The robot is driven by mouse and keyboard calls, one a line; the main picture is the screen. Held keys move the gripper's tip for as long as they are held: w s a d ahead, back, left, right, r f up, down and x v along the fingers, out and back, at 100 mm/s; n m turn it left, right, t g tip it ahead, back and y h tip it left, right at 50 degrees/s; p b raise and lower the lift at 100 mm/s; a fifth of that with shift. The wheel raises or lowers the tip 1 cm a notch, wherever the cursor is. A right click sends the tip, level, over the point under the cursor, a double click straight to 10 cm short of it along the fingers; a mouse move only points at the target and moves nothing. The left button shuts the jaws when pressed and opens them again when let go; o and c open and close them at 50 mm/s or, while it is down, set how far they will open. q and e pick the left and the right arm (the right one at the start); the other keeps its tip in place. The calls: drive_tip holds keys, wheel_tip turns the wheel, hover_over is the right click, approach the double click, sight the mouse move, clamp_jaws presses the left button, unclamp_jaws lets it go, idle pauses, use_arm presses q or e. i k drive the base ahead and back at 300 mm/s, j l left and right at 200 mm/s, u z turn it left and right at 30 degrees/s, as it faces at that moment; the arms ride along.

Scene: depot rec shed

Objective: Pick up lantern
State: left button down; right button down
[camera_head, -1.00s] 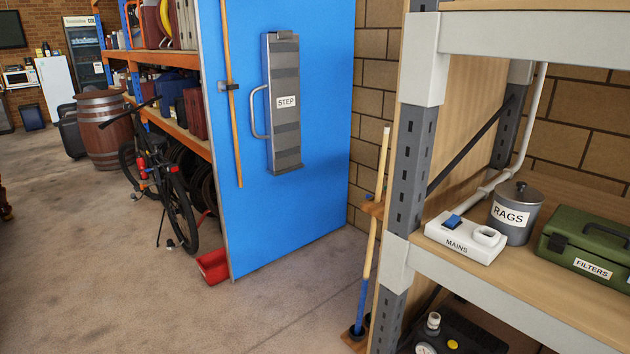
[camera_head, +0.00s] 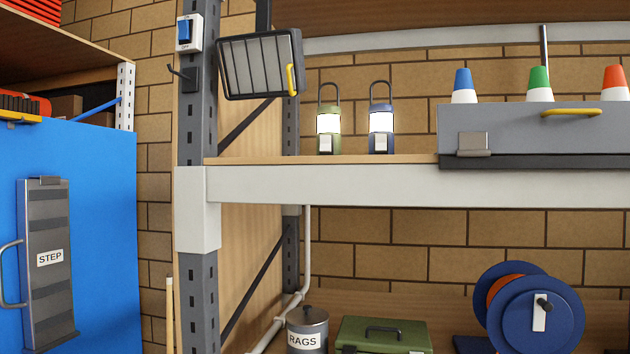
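Two small lanterns stand upright on the upper shelf (camera_head: 400,187). The left one is a green lantern (camera_head: 328,122) with a lit white body and a dark loop handle on top. The right one is a blue lantern (camera_head: 380,122) of the same shape, also lit. They stand side by side with a small gap. Neither of my grippers shows in the view.
A caged work lamp (camera_head: 258,66) hangs left of the lanterns, by the shelf post. A grey case (camera_head: 540,133) with coloured cones behind it stands right of them. Below are a rags tin (camera_head: 308,328), a green box (camera_head: 383,334) and a blue reel (camera_head: 535,315).

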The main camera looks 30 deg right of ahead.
sight(381, 114)
drive_tip(key=z, duration=1.35)
drive_tip(key=l, duration=0.3)
drive_tip(key=k+l, duration=0.1)
drive_tip(key=l, duration=0.25)
